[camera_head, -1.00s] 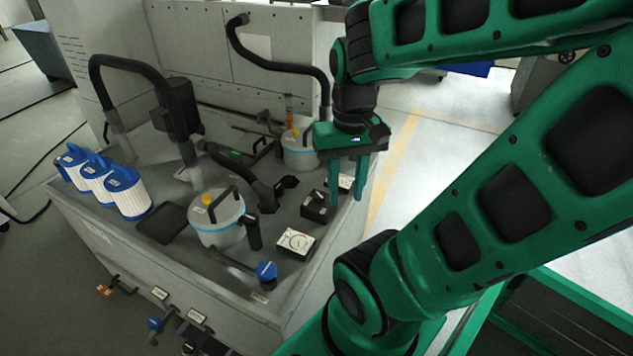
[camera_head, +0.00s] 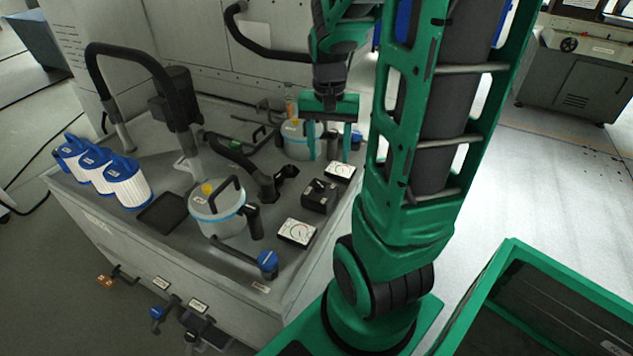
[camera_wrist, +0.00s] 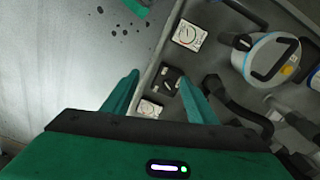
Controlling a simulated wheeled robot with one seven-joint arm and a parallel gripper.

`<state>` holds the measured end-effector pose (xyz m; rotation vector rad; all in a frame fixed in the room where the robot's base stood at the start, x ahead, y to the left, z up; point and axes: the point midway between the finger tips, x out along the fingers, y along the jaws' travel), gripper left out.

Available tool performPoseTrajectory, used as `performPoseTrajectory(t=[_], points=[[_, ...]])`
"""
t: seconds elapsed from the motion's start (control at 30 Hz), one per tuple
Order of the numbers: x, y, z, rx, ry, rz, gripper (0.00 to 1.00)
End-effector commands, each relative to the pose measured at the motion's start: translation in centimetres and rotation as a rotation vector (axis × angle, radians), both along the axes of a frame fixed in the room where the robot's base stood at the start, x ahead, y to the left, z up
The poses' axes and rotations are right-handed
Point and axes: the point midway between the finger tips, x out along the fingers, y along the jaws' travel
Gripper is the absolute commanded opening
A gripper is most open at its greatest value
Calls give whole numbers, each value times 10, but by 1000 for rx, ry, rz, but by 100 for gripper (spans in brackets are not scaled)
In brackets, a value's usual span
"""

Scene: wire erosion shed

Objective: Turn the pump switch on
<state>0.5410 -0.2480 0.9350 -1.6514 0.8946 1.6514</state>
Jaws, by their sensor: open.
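The likely pump switch is a small black box with a dark knob (camera_head: 319,196) on the grey tank top, between two white dial gauges. I cannot read its label or tell the knob's setting. My gripper (camera_head: 329,154) is open and empty, pointing down above and behind the box, near the rear gauge. In the wrist view the box (camera_wrist: 168,82) shows between and just beyond the open fingertips (camera_wrist: 160,78). It looks apart from both fingers.
The gauges (camera_head: 297,232) (camera_head: 340,173) stand close in front of and behind the box. A white canister (camera_head: 217,212) with a black handle and a black hose fitting (camera_head: 262,183) are to the left. A second canister (camera_head: 297,140) stands at the gripper. A blue-capped valve (camera_head: 268,262) is at the front.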

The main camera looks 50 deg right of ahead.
Motion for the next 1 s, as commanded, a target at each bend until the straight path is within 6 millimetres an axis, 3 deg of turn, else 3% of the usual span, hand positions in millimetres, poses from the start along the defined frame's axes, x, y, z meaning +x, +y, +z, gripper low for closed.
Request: performPoseTrajectory(t=[0.2,0.4,0.67,1.0], points=[[52,-36,-47,11,-3,-187,53],[79,-55,-77,24,-15,-296,53],[87,-59,-96,29,-18,-328,53],[86,-58,-152,30,-15,-326,53]])
